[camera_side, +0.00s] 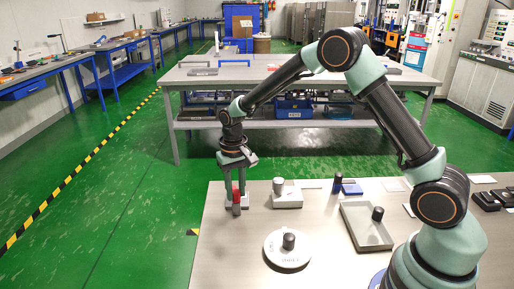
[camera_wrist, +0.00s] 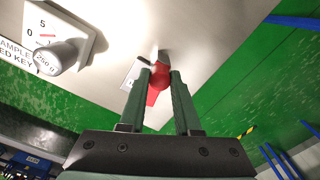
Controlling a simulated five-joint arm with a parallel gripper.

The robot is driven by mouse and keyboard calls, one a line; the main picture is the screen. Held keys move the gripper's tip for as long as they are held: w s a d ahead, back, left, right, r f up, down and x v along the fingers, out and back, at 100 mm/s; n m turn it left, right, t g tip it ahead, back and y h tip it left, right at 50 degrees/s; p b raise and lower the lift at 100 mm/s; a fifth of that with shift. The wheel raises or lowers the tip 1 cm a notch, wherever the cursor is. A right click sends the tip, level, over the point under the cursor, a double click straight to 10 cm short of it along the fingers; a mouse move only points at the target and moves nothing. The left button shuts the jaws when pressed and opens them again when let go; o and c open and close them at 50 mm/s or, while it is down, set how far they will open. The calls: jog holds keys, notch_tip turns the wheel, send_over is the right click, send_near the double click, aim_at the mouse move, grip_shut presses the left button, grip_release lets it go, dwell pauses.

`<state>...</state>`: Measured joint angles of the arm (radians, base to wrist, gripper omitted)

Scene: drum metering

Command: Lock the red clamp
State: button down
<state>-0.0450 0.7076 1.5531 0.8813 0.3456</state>
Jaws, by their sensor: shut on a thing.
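The red clamp (camera_side: 236,197) stands near the far left corner of the grey table. In the wrist view its red part (camera_wrist: 160,76) shows between my fingertips. My gripper (camera_side: 234,188) points down over the clamp, and its two green fingers (camera_wrist: 160,80) are closed on the red part. The clamp's light base (camera_side: 237,206) is partly hidden behind the red part and the fingers. I cannot tell from these views whether the clamp is locked.
A grey cylinder (camera_side: 279,186) stands on a light block (camera_side: 290,202) just right of the clamp. A round white plate (camera_side: 272,252) with a dark knob (camera_side: 289,241) lies nearer. A grey tray (camera_side: 362,236) holds a dark cylinder (camera_side: 377,214). The table's left edge is close.

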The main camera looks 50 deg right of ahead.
aim_at(236, 191)
jog(key=shift+r+m, duration=0.1)
jog(key=shift+m, duration=1.1)
jog(key=c, duration=0.6)
grip_release()
notch_tip(236, 191, up, 12)
jog(key=shift+r, duration=0.1)
